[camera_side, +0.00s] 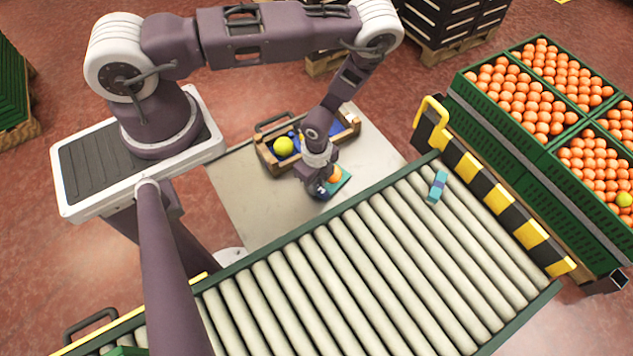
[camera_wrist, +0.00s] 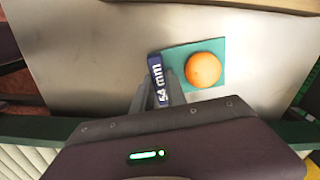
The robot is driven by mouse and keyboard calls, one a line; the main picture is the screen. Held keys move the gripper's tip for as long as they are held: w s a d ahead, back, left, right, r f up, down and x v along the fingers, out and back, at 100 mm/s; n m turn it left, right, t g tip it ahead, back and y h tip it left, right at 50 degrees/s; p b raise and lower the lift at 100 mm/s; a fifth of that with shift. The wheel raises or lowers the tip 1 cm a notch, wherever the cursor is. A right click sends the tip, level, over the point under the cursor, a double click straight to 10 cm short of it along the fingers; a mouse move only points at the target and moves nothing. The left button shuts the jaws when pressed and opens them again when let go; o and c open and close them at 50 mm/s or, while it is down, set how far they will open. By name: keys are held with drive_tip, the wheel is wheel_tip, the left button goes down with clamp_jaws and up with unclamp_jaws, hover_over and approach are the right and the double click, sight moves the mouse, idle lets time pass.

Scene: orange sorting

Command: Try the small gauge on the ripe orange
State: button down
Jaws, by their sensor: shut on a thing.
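The ripe orange (camera_wrist: 203,70) sits on a teal mat (camera_wrist: 216,48) on the pale table. It also shows in the side view (camera_side: 335,174), just right of my gripper. My gripper (camera_wrist: 172,88) is shut on a blue gauge (camera_wrist: 158,75) marked "54 mm". In the wrist view the gauge is left of the orange, with a small gap between them in the picture. Its far end overlaps the left edge of the mat. The fingers hide part of the gauge. In the side view my gripper (camera_side: 318,190) is low over the table, beside the orange.
A wooden tray (camera_side: 268,160) with a yellow-green fruit (camera_side: 284,146) and blue items stands behind my gripper. A roller conveyor (camera_side: 370,265) runs along the front, with a teal and blue object (camera_side: 437,187) on it. Green crates of oranges (camera_side: 515,130) stand at the right.

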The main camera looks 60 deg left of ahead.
drive_tip(key=shift+f, duration=0.45)
idle(1.1)
drive_tip(key=shift+r, duration=1.6)
idle(0.8)
drive_tip(key=shift+r, duration=2.3)
